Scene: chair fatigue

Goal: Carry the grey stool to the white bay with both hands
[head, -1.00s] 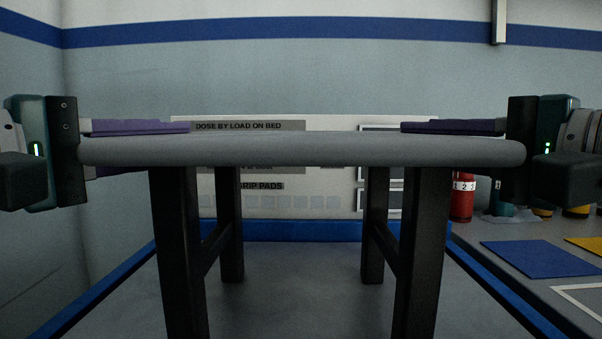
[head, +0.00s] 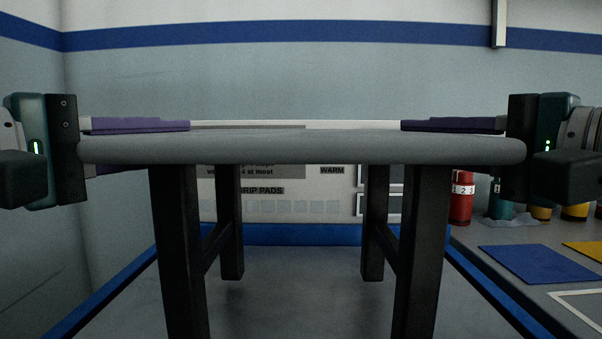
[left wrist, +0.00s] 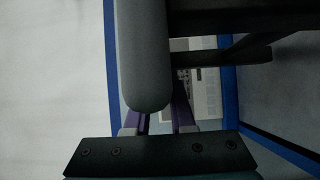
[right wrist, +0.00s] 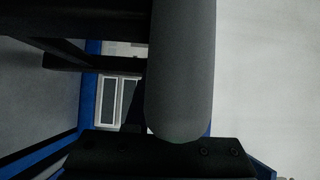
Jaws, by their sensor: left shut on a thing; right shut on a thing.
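The grey stool (head: 300,150) fills the middle of the head view, its rounded seat level and its dark legs upright. My left gripper (head: 135,140) is shut on the seat's left end, with purple fingers above and below it. My right gripper (head: 450,140) is shut likewise on the right end. The seat edge also shows between the fingers in the left wrist view (left wrist: 145,60) and the right wrist view (right wrist: 182,75). The rear feet show over the grey surface; I cannot tell their clearance. A white-outlined square (head: 566,291), perhaps the white bay, is cut off at lower right.
The stool stands over a grey bed with a blue rim (head: 100,290). A lettered board (head: 270,208) is behind it. At right are a blue square (head: 540,263), a yellow square (head: 590,246), a red bottle (head: 461,205) and several other containers.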

